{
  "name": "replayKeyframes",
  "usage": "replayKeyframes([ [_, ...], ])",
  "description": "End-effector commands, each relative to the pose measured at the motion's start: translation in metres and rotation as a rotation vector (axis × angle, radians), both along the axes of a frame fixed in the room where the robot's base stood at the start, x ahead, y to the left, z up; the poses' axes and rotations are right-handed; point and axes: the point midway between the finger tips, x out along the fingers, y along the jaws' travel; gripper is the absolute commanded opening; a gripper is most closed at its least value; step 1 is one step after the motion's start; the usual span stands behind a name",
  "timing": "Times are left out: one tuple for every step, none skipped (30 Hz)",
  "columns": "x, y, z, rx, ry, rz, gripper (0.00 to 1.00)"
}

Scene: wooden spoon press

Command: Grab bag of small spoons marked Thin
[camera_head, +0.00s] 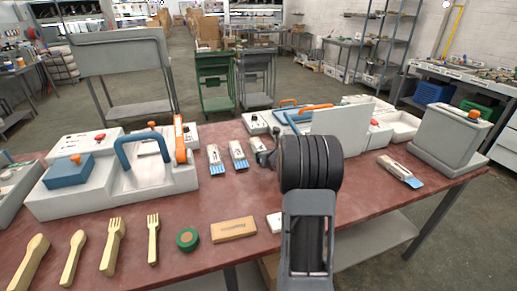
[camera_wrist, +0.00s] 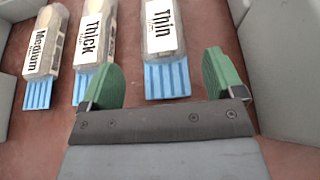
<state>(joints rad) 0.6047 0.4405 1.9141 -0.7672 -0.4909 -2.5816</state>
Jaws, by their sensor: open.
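The bag marked Thin (camera_wrist: 164,40) lies on the table in the wrist view, with a clear body, a white label and a blue striped end. My gripper (camera_wrist: 160,68) is open with green fingers. The Thin bag lies roughly between the line of the two fingers, its blue end near the gripper; I see no contact. To its left lie the bag marked Thick (camera_wrist: 95,30) and the bag marked Medium (camera_wrist: 42,45). In the head view, the rightmost bag of that row (camera_head: 259,146) is partly hidden by my arm.
A grey machine with a blue handle (camera_head: 130,175) stands left of the bags. Other machines (camera_head: 340,130) stand behind and right. Another bag (camera_head: 400,170) lies at the right. Wooden forks and spoons (camera_head: 113,245), a green roll (camera_head: 187,239) and a wooden block (camera_head: 233,229) lie along the front.

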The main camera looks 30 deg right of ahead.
Motion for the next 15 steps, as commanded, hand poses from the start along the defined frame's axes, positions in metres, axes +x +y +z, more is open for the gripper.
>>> replayKeyframes([
  [0.003,-0.001,-0.002,0.001,0.002,0.001,0.87],
  [0.006,-0.002,-0.003,0.001,0.002,0.001,0.87],
  [0.011,-0.003,-0.006,0.001,0.003,0.001,0.87],
  [0.014,-0.004,-0.008,0.001,0.003,0.002,0.87],
  [0.018,-0.006,-0.010,0.002,0.002,0.001,0.87],
  [0.022,-0.007,-0.012,0.003,0.001,0.001,0.87],
  [0.025,-0.008,-0.014,0.003,0.001,0.001,0.87],
  [0.029,-0.009,-0.015,0.002,0.002,0.001,0.87],
  [0.033,-0.010,-0.017,0.002,0.001,0.001,0.87],
  [0.036,-0.011,-0.018,0.002,0.001,0.001,0.87],
  [0.038,-0.011,-0.019,0.001,0.000,0.002,0.87],
  [0.040,-0.012,-0.020,0.001,0.001,0.001,0.87],
  [0.042,-0.012,-0.021,0.001,0.001,0.001,0.87],
  [0.043,-0.013,-0.021,0.001,0.001,0.001,0.87],
  [0.043,-0.013,-0.021,0.000,0.000,0.001,0.87],
])
